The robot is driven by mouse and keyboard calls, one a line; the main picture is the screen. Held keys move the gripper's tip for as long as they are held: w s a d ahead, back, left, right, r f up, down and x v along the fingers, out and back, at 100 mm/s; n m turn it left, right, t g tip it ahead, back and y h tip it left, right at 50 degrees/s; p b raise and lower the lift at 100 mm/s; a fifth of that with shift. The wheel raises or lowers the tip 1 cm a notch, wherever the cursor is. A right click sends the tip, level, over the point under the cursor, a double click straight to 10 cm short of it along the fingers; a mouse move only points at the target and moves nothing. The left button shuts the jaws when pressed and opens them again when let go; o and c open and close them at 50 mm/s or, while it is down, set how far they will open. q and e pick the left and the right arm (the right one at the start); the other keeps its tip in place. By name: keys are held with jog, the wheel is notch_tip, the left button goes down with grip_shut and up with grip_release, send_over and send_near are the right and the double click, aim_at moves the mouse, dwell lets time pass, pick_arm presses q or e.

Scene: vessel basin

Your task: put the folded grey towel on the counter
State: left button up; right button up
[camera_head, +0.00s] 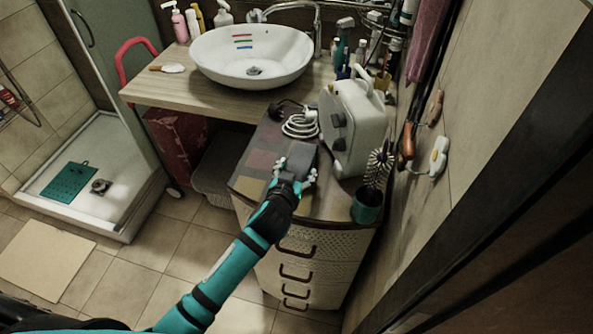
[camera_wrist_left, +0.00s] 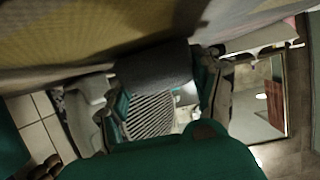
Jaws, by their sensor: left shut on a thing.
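My left gripper (camera_head: 294,172) reaches over the top of the drawer unit and is shut on the folded grey towel (camera_head: 301,155). The towel is a small dark grey bundle at the fingertips, and part of it is hidden by the gripper. In the left wrist view the towel (camera_wrist_left: 155,65) lies between the fingers, against or close to a patterned surface. I cannot tell whether it rests on the drawer unit or is just above it. The wooden counter (camera_head: 150,93) with the basin stands beyond, up and left. My right gripper is not in view.
A white basin (camera_head: 252,56) fills much of the counter, with a brush (camera_head: 168,68) left of it. A coiled white cable (camera_head: 300,123), a cream appliance (camera_head: 352,125) and a teal cup with a brush (camera_head: 367,205) crowd the drawer unit (camera_head: 308,262). The counter's front left is bare.

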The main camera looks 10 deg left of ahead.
pick_arm(q)
jog(key=shift+f, duration=0.1)
jog(key=o, duration=1.2)
